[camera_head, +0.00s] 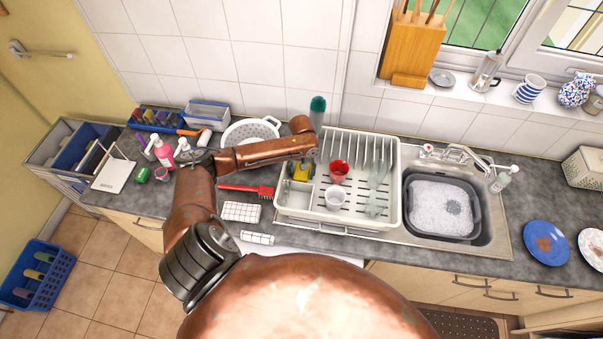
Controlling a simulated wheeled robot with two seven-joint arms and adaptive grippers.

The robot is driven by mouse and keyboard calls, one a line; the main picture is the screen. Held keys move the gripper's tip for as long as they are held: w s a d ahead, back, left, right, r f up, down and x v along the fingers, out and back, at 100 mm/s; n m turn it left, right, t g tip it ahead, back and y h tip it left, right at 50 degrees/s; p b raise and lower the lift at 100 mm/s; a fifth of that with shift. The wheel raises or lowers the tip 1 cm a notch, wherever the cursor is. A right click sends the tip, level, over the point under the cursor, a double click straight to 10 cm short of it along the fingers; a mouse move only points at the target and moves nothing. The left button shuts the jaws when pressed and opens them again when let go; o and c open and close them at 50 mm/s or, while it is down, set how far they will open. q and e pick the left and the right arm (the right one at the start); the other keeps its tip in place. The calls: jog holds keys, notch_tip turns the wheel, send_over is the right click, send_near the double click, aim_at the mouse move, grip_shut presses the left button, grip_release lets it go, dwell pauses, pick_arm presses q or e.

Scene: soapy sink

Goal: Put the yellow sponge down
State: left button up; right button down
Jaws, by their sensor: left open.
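The yellow sponge (301,173) is in the left end of the white dish rack (283,213), beside a red cup (338,171). My left gripper (301,166) is open, pointing down right over the sponge. The arm's end hides part of the sponge. I cannot tell whether the fingers still touch it. My right gripper is not in view.
A white cup (333,198) and clear glasses (377,175) stand in the rack. The sink basin (440,205) with suds is to the right. A red brush (246,189) lies left of the rack.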

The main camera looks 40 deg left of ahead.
aim_at(301, 172)
pick_arm(q)
notch_tip(301, 172, up, 12)
jog(key=b, duration=0.1)
jog(key=shift+f, duration=0.15)
dwell(0.6)
